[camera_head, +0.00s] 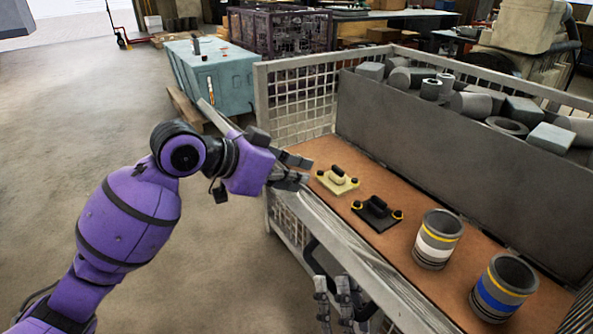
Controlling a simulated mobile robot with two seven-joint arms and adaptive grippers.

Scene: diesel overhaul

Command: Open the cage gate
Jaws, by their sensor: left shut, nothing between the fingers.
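The wire-mesh cage (300,95) stands at the right, with grey metal bars and a brown floor inside. Its front side (340,240), where the gate seems to be, shows as a light grey rail running down to the lower right. The latch cannot be made out, and I cannot tell how far the gate is open. My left gripper (303,172) is shut and empty, near the cage's front left corner; contact with the rail cannot be judged. My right gripper (333,292) is low at the bottom, outside the front rail, with its two fingers apart.
Inside the cage are a yellow-based handled block (337,182), a black handled block (377,212), a white-banded cylinder (436,240) and a blue-banded cylinder (503,288). Behind a grey divider (430,150) lie several grey parts. A teal crate (213,78) stands beyond. Floor at left is clear.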

